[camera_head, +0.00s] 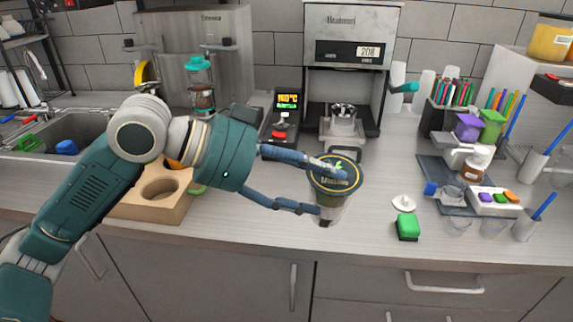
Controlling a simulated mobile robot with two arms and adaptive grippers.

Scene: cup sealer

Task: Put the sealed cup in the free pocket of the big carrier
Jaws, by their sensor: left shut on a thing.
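The sealed cup (330,207) has a dark green printed lid with a leaf mark and a clear lower body. My left gripper (333,192) is shut on it, one finger across the lid and rim and the other at its side. The cup is upright near the counter's front edge; I cannot tell whether its base touches the counter. A light wooden block with a round, empty-looking pocket (125,210) stands on the counter at the left and appears to be the carrier. My right gripper is out of view.
A sealing machine (350,50) stands behind the cup, with a small display unit (287,103) beside it. A green sponge-like block (408,227) lies to the right. Trays, cups and pens crowd the counter's right end. The sink (80,135) is at the left.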

